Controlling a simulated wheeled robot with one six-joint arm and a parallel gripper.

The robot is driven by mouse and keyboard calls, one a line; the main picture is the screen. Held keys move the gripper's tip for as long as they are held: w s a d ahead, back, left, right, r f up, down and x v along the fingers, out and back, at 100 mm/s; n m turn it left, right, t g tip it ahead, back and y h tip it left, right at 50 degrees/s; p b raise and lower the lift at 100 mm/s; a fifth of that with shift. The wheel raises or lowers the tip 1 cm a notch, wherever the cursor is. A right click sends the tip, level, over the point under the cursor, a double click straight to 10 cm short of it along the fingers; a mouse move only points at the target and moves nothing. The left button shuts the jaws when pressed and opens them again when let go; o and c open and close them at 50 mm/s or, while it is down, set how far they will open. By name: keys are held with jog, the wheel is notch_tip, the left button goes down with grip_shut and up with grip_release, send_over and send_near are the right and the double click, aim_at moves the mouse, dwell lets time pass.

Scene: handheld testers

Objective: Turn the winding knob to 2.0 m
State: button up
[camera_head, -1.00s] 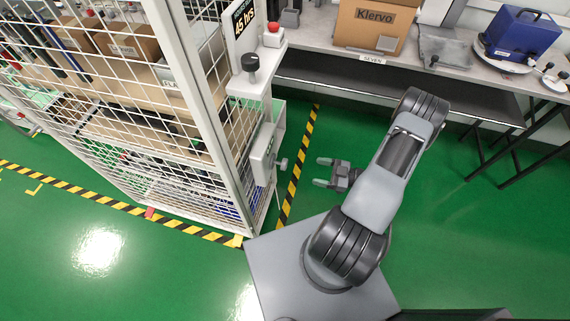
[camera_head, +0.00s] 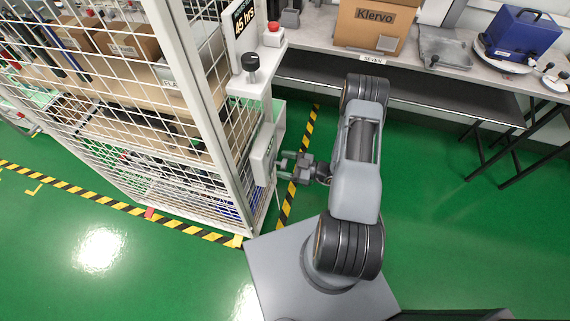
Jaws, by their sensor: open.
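A pale grey wall box (camera_head: 262,155) is fixed to the corner post of the white mesh cage. A small knob or handle stuck out of its right side; it is now largely hidden by my gripper. My gripper (camera_head: 284,166) is open at that side, its two fingers pointing left at the box, one above and one below the spot of the knob. I cannot tell whether the fingers touch it. No 2.0 m marking is readable.
A red button (camera_head: 273,28) sits on the bracket. The mesh cage (camera_head: 190,120) holds boxes on the left. A bench with a Klervo carton (camera_head: 372,25) and a blue case (camera_head: 522,35) runs along the back. Green floor right of my arm is free.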

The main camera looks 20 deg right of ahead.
jog(key=shift+c, duration=0.4)
jog(key=c, duration=0.8)
jog(key=shift+c, duration=0.2)
jog(key=shift+n, duration=0.3)
